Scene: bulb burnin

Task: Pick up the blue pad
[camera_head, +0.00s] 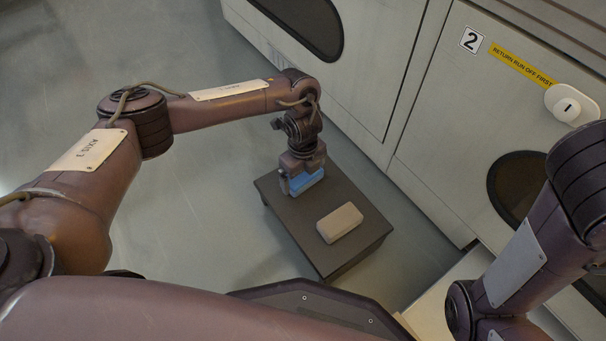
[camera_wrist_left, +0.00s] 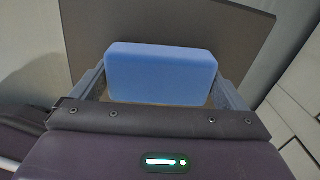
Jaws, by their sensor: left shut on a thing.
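The blue pad (camera_head: 306,181) is a light blue block at the far end of a low dark table (camera_head: 335,255) in the head view. My left gripper (camera_head: 302,178) is above that end of the table, its fingers on either side of the pad. In the left wrist view the pad (camera_wrist_left: 161,73) sits between the two fingers of my left gripper (camera_wrist_left: 163,90), which is shut on it. Whether the pad touches the tabletop is hard to tell. The fingertips of my right gripper are out of the head view; only its arm shows at the right.
A beige block (camera_head: 339,222) lies on the same table, nearer to me than the pad. Open grey floor (camera_head: 215,220) lies left of the table.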

